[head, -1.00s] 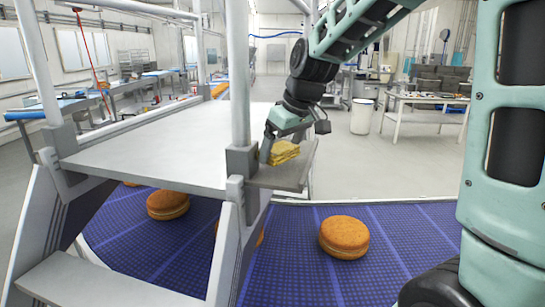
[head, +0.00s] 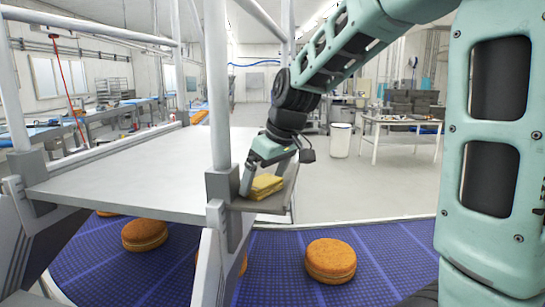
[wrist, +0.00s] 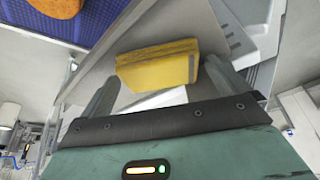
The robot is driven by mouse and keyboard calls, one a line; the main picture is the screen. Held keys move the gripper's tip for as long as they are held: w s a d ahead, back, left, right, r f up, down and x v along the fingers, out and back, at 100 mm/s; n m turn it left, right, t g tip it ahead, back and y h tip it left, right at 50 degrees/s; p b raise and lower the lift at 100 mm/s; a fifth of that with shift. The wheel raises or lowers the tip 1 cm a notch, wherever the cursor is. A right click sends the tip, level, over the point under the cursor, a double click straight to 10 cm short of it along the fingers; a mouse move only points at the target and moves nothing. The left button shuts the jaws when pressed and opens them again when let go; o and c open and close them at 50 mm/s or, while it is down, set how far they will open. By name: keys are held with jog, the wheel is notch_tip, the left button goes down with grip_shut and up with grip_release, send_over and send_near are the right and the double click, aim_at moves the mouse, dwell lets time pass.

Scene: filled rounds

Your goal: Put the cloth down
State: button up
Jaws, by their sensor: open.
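The cloth (head: 265,186) is a folded yellow stack lying on a small grey side shelf (head: 283,201) of the platform. It also shows in the wrist view (wrist: 158,66), flat on the shelf just beyond my fingertips. My gripper (head: 246,180) is at the shelf, beside the cloth. In the wrist view my gripper (wrist: 160,80) has its two fingers spread wide, one on each side of the cloth's near edge. The far finger is hidden in the head view.
A grey platform (head: 120,180) with white posts (head: 217,90) stands left of my gripper. Below is a blue conveyor belt (head: 385,262) carrying several round brown cakes (head: 330,260). A white table (head: 385,125) and a white bin (head: 340,140) stand behind, with open floor between.

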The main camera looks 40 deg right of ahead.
jog(key=a+b+v, duration=0.1)
jog(key=b+v, duration=0.1)
jog(key=v, duration=0.9)
jog(key=s+a+f+n+g, duration=0.2)
jog(key=s+a+f, duration=0.2)
jog(key=a+f, duration=0.85)
jog(key=s+a+f+n+g, duration=0.2)
jog(key=s+a+f+n, duration=0.1)
jog(key=s+a+f, duration=0.8)
jog(key=s, duration=0.4)
jog(key=shift+s+a+f+n+g, duration=0.3)
jog(key=shift+f, duration=0.05)
